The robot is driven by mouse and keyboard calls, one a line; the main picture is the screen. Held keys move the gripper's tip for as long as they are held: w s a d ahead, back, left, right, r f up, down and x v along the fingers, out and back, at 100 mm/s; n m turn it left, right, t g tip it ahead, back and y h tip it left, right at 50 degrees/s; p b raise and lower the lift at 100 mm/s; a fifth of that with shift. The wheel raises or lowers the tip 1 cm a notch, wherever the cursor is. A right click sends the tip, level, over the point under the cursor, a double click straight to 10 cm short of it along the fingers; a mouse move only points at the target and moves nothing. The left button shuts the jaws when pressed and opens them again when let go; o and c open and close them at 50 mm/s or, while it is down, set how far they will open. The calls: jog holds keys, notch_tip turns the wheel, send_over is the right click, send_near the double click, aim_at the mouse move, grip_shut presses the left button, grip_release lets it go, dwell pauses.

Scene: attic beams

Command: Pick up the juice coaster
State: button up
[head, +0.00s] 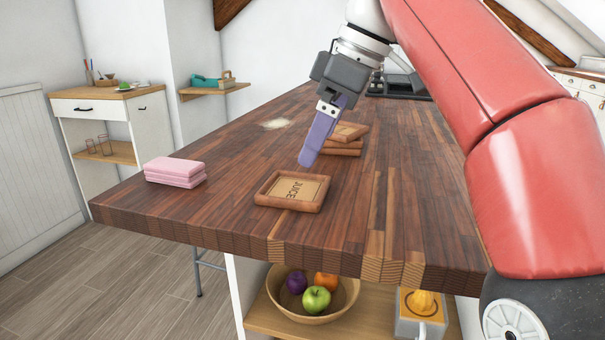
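The juice coaster (292,190) is a square wooden tray-like piece with a raised rim and the word JUICE on its pale centre. It lies flat on the wooden countertop (230,195) near the front edge. My gripper (308,160), with purple fingers, points down above the coaster's far right side and appears apart from it. The fingers are seen edge-on and overlap, so their opening cannot be told. No held thing shows at the fingertips. A stack of similar wooden coasters (343,152) sits behind and to the right of the gripper, partly hidden by it.
A pink stack of sponges or cloths (175,172) lies at the counter's left. A pale crumb patch (277,124) lies farther back. A fruit bowl (340,300) and a juicer (421,312) stand on the shelf below. The counter is clear between the coaster and the pink stack.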

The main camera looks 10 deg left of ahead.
aim_at(295, 190)
jog(key=shift+w+a+f, duration=0.1)
jog(key=shift+a+f, duration=0.05)
jog(key=shift+f, duration=0.1)
jog(key=shift+a+f, duration=0.25)
jog(key=shift+f, duration=0.45)
jog(key=b+x, duration=0.1)
jog(key=x, duration=0.4)
jog(key=shift+a+f, duration=0.15)
jog(key=shift+f, duration=0.2)
jog(key=c, duration=0.8)
